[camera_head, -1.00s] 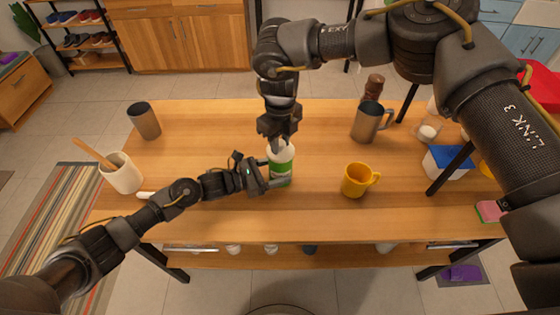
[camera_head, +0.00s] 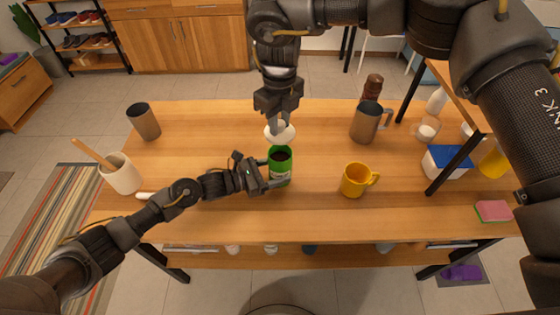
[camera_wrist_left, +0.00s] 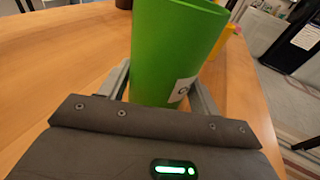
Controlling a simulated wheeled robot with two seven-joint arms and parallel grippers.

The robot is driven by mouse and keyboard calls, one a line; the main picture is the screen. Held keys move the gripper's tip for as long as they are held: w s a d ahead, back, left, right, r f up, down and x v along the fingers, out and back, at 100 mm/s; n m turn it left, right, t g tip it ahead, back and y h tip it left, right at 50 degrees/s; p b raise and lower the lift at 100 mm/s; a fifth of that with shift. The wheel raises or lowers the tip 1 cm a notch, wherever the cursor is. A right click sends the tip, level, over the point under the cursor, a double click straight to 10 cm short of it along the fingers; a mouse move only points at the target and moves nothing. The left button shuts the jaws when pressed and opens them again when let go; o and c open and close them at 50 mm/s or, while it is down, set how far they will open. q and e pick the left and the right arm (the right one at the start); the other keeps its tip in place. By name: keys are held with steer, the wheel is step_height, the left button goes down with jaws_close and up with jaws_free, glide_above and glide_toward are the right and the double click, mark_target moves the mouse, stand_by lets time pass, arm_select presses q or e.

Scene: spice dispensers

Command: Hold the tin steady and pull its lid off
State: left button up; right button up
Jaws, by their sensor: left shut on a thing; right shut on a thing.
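The green tin (camera_head: 281,172) stands upright on the wooden table, its top open and dark inside, with a pale label on its side. My left gripper (camera_head: 272,178) is shut on the tin's body from the left. The left wrist view shows the green tin (camera_wrist_left: 172,50) between the two fingers (camera_wrist_left: 160,85). The white lid (camera_head: 281,134) is off the tin and tilted, just above and behind its rim. My right gripper (camera_head: 278,126) is shut on the lid from above.
A yellow mug (camera_head: 355,180) stands right of the tin. A metal mug (camera_head: 366,122) and a brown bottle (camera_head: 373,86) are behind it. A grey cup (camera_head: 144,122) and a cream pot (camera_head: 122,175) stand at the left. The table between the left cups and the tin is mostly clear.

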arm_select(q)
steer(key=shift+a+f, duration=0.15)
steer(key=shift+f, duration=0.15)
arm_select(e)
steer(key=shift+r, duration=0.2)
arm_select(q)
steer(key=o, duration=1)
steer(key=shift+w, duration=0.15)
arm_select(e)
steer(key=shift+w+a+f, duration=0.1)
steer(key=shift+w+a, duration=0.05)
steer(key=shift+w, duration=0.05)
arm_select(q)
steer(key=shift+r, duration=0.15)
arm_select(e)
steer(key=shift+s, duration=0.1)
arm_select(q)
steer(key=v, duration=1.2)
